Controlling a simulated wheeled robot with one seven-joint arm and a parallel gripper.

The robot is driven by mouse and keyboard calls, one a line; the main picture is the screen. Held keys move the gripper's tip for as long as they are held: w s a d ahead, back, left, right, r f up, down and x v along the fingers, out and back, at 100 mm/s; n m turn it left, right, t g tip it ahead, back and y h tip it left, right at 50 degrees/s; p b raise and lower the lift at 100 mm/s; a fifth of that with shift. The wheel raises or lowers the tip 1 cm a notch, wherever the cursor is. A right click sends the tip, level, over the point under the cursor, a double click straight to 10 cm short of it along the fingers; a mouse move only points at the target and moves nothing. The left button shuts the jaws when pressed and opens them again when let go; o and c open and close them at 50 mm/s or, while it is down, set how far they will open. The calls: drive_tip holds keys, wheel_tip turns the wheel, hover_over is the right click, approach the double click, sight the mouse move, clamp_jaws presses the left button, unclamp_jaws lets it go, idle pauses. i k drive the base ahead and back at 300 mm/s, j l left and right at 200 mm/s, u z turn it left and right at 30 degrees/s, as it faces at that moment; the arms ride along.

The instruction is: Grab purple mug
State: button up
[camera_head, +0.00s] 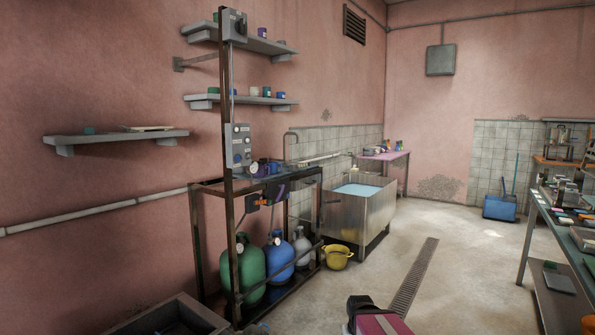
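A small dark blue-purple cup-like item (262,32) stands on the top wall shelf, right of the upright post. Another small blue-purple item (281,95) stands at the right end of the shelf below. A purple part (282,190) shows on the front of the metal rig; whether it is a mug I cannot tell.
Green (250,272) and blue (279,260) gas bottles stand under the rig, with a yellow pot (337,257) beside it. A water-filled metal tank (358,217) is behind. A cluttered table (563,240) lines the right. The middle floor (455,265) is clear around a drain.

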sight(260, 173)
drive_tip(key=i+l+z, duration=0.35)
drive_tip(key=i, duration=0.3)
drive_tip(key=i+z, duration=0.3)
drive_tip(key=i, duration=0.4)
drive_tip(key=i+l+u, duration=0.1)
drive_tip(key=i+u, duration=0.35)
drive_tip(key=i+l+u, duration=0.2)
drive_tip(key=i+u, duration=0.25)
drive_tip(key=i+l+u, duration=0.2)
drive_tip(key=l+u, duration=0.25)
drive_tip(key=j, duration=0.1)
